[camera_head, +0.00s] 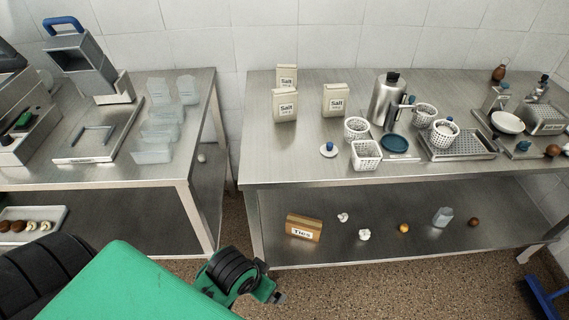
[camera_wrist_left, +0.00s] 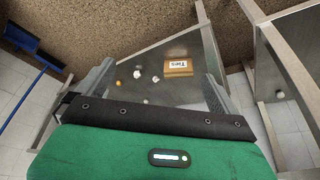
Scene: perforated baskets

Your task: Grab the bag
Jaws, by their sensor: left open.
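Several cream paper bags labelled "Salt" stand upright at the back left of the right table: a front one (camera_head: 285,106), one behind it (camera_head: 287,75) and one to the right (camera_head: 336,100). A brown labelled package (camera_head: 303,228) lies on the lower shelf; it also shows in the left wrist view (camera_wrist_left: 178,67). I cannot tell whether it is a bag or a box. My left gripper (camera_head: 270,292) is low in front of the tables, apart from all of these. In the left wrist view it is open and empty (camera_wrist_left: 160,80). My right gripper is not in view.
White perforated baskets (camera_head: 366,155), a steel canister (camera_head: 388,101) and a perforated tray (camera_head: 458,146) stand on the right table (camera_head: 300,165). Small items, including an orange ball (camera_head: 404,228), lie on its lower shelf. A left table (camera_head: 195,150) stands across a narrow gap.

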